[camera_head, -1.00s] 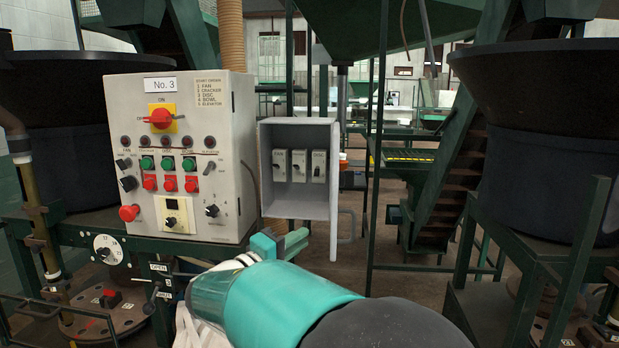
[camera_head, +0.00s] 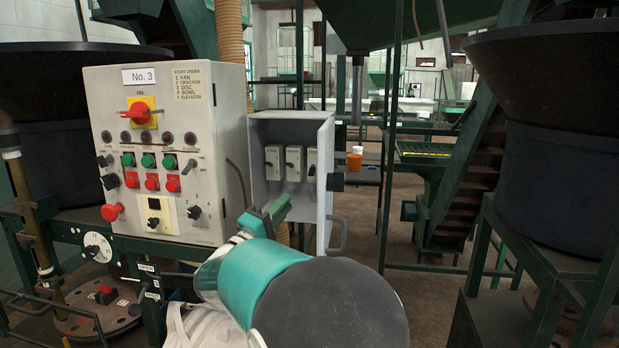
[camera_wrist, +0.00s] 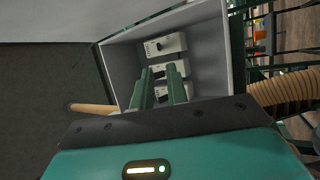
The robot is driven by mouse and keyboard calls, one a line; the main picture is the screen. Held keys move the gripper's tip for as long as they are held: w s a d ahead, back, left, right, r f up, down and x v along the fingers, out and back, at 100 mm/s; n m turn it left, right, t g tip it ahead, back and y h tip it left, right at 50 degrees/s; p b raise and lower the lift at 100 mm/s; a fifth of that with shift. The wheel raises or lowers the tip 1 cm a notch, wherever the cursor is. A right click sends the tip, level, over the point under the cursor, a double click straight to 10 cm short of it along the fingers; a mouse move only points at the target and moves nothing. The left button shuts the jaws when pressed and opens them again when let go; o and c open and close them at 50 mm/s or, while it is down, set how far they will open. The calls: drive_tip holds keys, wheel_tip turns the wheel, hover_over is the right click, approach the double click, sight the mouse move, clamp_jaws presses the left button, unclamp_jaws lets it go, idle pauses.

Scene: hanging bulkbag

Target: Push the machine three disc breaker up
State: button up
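The machine No. 3 control panel (camera_head: 160,150) stands left of an open grey breaker box (camera_head: 325,190). Three pale breakers sit in a row on its back wall. The right one (camera_head: 312,164) bore the DISC label in the earlier view; its lever position is too small to tell. My gripper (camera_head: 280,205) is in front of the box's lower part, below the breakers. In the wrist view, my gripper's two green fingers (camera_wrist: 160,68) point into the box with a narrow gap and nothing held. They partly hide the middle and lower breakers there.
The box's side walls (camera_wrist: 237,50) border the space around the fingers. A corrugated hose (camera_head: 231,40) runs behind the panel. Dark bowls on green frames stand left and right (camera_head: 550,90). Some floor is open right of the box.

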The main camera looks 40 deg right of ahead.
sight(312, 171)
drive_tip(key=x, duration=1.1)
drive_tip(key=shift+w+r, duration=0.1)
clamp_jaws()
